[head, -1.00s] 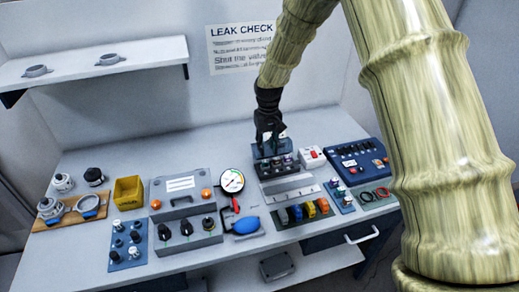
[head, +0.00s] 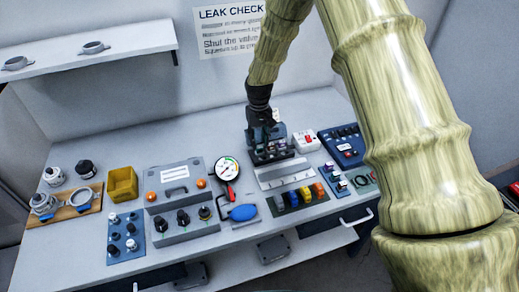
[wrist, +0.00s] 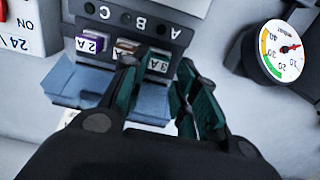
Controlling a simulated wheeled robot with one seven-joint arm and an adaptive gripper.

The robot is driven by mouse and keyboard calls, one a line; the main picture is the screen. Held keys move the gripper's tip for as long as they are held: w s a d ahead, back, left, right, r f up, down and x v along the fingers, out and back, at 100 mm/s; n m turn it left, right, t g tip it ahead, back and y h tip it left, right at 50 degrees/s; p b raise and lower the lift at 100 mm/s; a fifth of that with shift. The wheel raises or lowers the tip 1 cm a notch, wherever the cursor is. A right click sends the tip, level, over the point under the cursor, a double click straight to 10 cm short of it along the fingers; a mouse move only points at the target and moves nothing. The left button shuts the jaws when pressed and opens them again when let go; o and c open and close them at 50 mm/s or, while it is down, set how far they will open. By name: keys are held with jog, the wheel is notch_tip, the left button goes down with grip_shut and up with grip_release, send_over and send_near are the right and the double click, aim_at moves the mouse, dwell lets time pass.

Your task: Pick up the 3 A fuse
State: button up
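The 3 A fuse (wrist: 158,63) sits in the rightmost slot of the dark fuse block in the wrist view, its label upside down. My gripper (wrist: 158,73) is open, with one teal fingertip on each side of this fuse. I cannot tell whether either finger touches it. The purple 2 A fuse (wrist: 90,44) and a brown fuse (wrist: 125,46) sit in the other slots, the brown one partly behind my left finger. In the head view my gripper (head: 264,130) is over the fuse block (head: 272,157), and the fuse is too small to tell.
A red-and-white switch box (head: 306,140) and a blue panel (head: 343,146) stand to the right. A pressure gauge (head: 227,168) and grey case (head: 177,181) are to the left. A grey slotted strip (head: 285,174) lies in front.

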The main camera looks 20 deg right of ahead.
aim_at(259, 147)
jog(key=shift+w+f, duration=0.4)
jog(key=shift+f, duration=0.3)
jog(key=shift+d+f+p, duration=0.1)
jog(key=shift+f+p, duration=0.25)
jog(key=shift+p, duration=0.15)
jog(key=shift+s+f, duration=0.15)
jog(key=shift+f, duration=0.2)
jog(key=shift+s+f+p, duration=0.2)
jog(key=shift+s+p, duration=0.2)
jog(key=shift+s, duration=0.15)
jog(key=shift+f, duration=0.2)
jog(key=shift+w+f, duration=0.45)
jog(key=shift+f, duration=0.1)
jog(key=shift+s+r, duration=0.2)
jog(key=shift+r, duration=0.05)
jog(key=shift+c, duration=1.4)
jog(key=shift+w+f, duration=0.1)
